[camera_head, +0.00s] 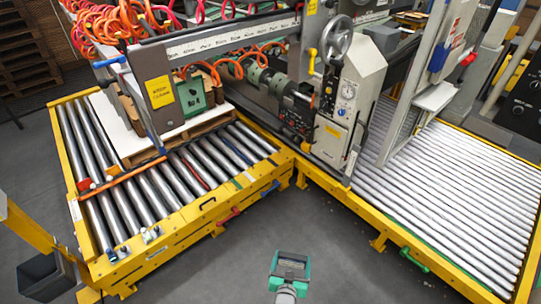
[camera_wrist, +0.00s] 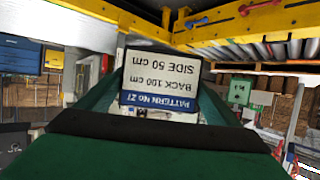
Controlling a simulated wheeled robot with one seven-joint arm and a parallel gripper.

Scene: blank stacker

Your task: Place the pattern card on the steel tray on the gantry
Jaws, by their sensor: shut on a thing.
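My gripper (camera_head: 290,266) is at the bottom middle of the head view, above the grey floor in front of the yellow-framed conveyors. In the wrist view its green fingers are shut on the pattern card (camera_wrist: 160,72). The card is white with a blue band and appears upside down, reading "PATTERN No 21", "BACK 100 cm", "SIDE 50 cm". A pale metal shelf (camera_head: 436,97) on the upright at the right may be the steel tray; it looks empty. It is well away from my gripper, beyond the right conveyor's near edge.
The left roller conveyor (camera_head: 190,216) carries a pallet with a white board and a green block (camera_head: 196,97). The right roller conveyor (camera_head: 450,165) is bare. A machine with a handwheel (camera_head: 337,37) stands between them. Orange hoses hang behind. Grey floor is clear in front.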

